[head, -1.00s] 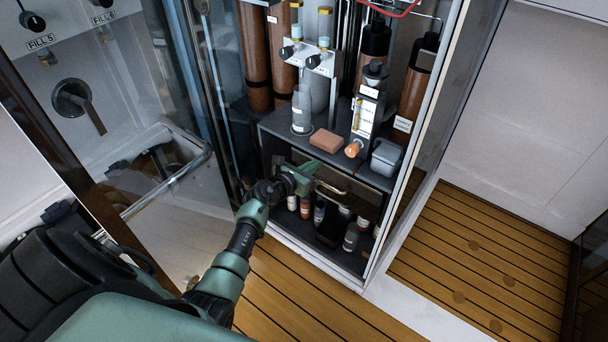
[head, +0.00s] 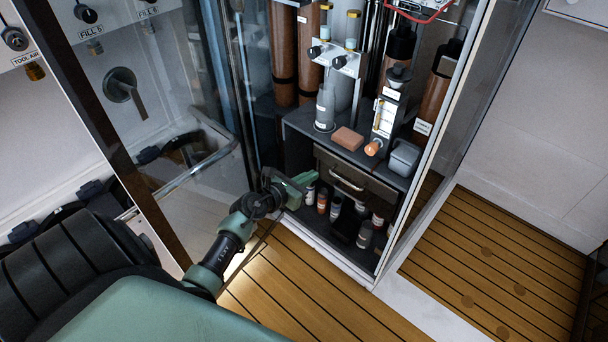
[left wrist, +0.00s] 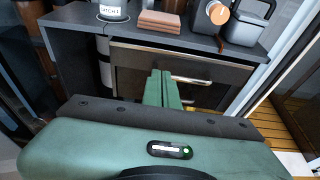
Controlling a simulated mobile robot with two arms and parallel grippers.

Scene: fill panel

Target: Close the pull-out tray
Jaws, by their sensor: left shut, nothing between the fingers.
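The pull-out tray (head: 362,190) has a dark front with a pale bar handle (head: 346,180). It sits under the shelf of the tall cabinet, and its front looks about level with the shelf's edge. The left wrist view shows the tray front (left wrist: 215,62) and its handle (left wrist: 192,80) straight ahead. My left gripper (head: 304,181) is shut and empty, left of the handle and apart from it in the head view. In the left wrist view its closed fingertips (left wrist: 163,76) overlap the tray front, left of the handle. Any remaining gap behind the front is hidden. My right gripper is out of view.
Several small bottles (head: 365,235) stand below the tray. A glass panel (head: 215,90) is at left. The wooden floor (head: 290,290) in front is clear.

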